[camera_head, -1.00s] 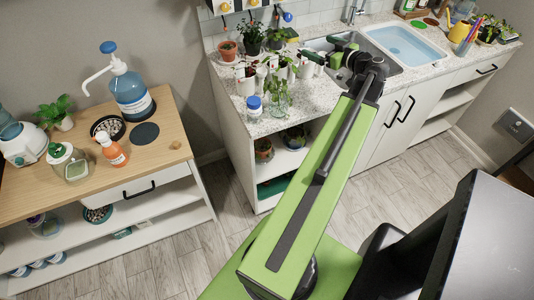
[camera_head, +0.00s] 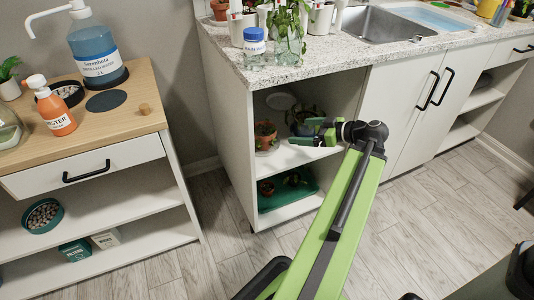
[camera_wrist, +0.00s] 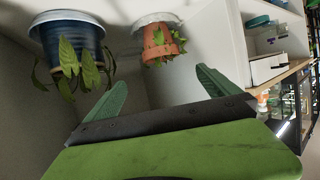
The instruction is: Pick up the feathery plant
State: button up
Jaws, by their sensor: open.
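My gripper (camera_head: 316,132) is open and empty at the upper shelf of the white cabinet, and its two fingers also show in the wrist view (camera_wrist: 160,88). A plant in a terracotta pot (camera_head: 266,143) stands on that shelf, left of my gripper. A plant in a dark blue pot (camera_head: 301,128) stands behind my gripper, which partly hides it. In the wrist view, which looks upside down, the blue pot (camera_wrist: 68,42) has broad pointed leaves. The terracotta pot (camera_wrist: 160,37) has small pointed leaves and sits on a clear saucer. I cannot tell which plant is the feathery one.
The upper shelf (camera_head: 290,160) is open at the front, with the cabinet's side wall at left. Below, a green tray (camera_head: 288,201) holds small pots. The speckled counter (camera_head: 330,55) above carries a blue-lidded jar (camera_head: 254,42), a glass vase and potted plants. A wooden-topped table (camera_head: 130,105) stands left.

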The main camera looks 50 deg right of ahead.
jog(key=b, duration=0.4)
send_near(263, 132)
jog(key=x, duration=0.4)
jog(key=shift+w+d+r, duration=0.1)
jog(key=shift+w+r, duration=0.05)
jog(key=shift+w, duration=0.2)
jog(key=b+x, duration=0.1)
jog(key=x, duration=0.1)
jog(key=b+x, duration=0.2)
jog(key=x, duration=0.1)
jog(key=shift+s+f, duration=0.1)
jog(key=shift+f, duration=0.35)
jog(key=c, duration=1.7)
jog(key=shift+r, duration=0.2)
